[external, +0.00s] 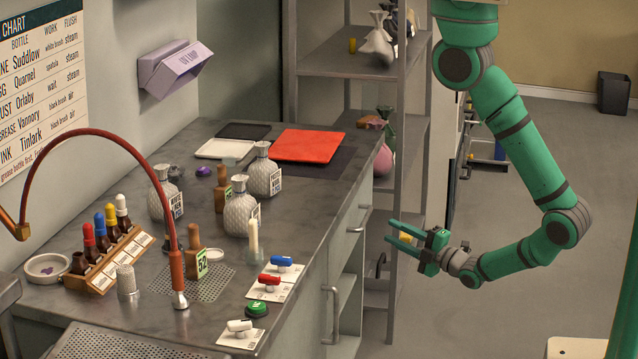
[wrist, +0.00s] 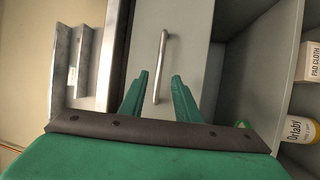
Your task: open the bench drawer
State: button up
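The bench drawer (external: 346,232) is at the right end of the bench, just under the top, and looks shut. Its bar handle (external: 361,218) faces my gripper. In the wrist view, the drawer front (wrist: 188,50) is a plain grey panel with the metal handle (wrist: 163,60) standing lengthwise. My gripper (external: 391,233) is open and empty, to the right of the handle and apart from it. In the wrist view, the handle lies between and beyond the open fingertips (wrist: 161,76). No contact shows.
A cupboard handle (external: 331,315) is lower left of the drawer. An open shelf compartment with a labelled bottle (wrist: 297,129) and a box (wrist: 310,62) lies right in the wrist view. A grey shelf rack (external: 399,150) stands behind my gripper. Bottles and switches crowd the bench top (external: 318,205).

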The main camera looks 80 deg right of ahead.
jog(key=x, duration=0.8)
jog(key=shift+w, duration=0.2)
grip_shut()
